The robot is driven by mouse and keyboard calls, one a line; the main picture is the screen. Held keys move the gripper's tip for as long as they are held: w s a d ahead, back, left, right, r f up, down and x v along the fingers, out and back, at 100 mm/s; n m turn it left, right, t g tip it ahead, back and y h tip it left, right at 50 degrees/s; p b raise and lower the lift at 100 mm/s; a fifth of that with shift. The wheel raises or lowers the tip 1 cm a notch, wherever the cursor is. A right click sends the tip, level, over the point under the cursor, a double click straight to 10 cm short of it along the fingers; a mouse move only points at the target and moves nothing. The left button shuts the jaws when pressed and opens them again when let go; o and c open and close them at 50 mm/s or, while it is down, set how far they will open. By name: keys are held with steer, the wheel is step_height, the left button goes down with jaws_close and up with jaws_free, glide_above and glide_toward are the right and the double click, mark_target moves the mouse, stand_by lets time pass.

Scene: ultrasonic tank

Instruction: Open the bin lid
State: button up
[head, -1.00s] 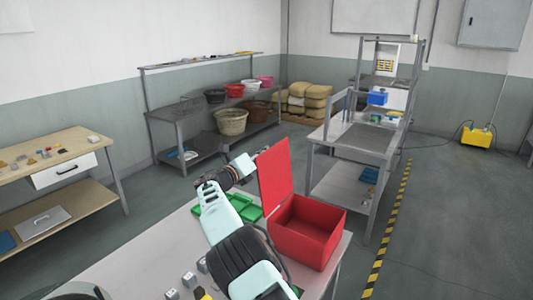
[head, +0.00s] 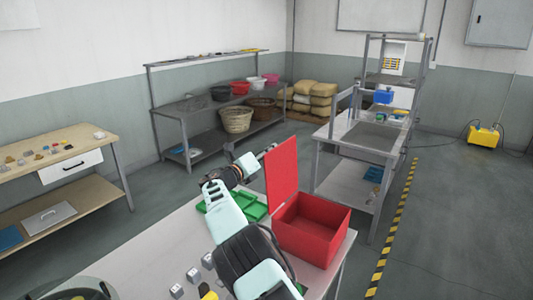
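The red bin (head: 312,236) stands on the near table toward its right end. Its red lid (head: 283,180) stands upright, hinged up at the bin's left side, and the bin's inside shows. My arm reaches from the bottom of the head view up to the left of the lid. My gripper (head: 268,150) is at the lid's upper left edge, partly hidden behind the lid. I cannot tell whether it touches the lid, nor whether its fingers are open or shut.
A green tray (head: 247,207) lies on the near table (head: 150,252) behind my arm. Small grey blocks (head: 192,274) and a yellow item (head: 207,292) lie near the front. A grey workbench (head: 345,140) stands behind the bin. Yellow-black floor tape (head: 392,235) runs to the right.

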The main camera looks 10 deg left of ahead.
steer(key=shift+s+f, duration=0.1)
steer(key=shift+f, duration=0.6)
steer(key=r+v, duration=0.1)
steer(key=v, duration=1.1)
steer(key=shift+r, duration=0.15)
steer(key=v, duration=1.2)
steer(key=shift+s, duration=0.2)
steer(key=shift+w+r, duration=0.1)
steer(key=shift+r, duration=0.05)
stand_by(0.3)
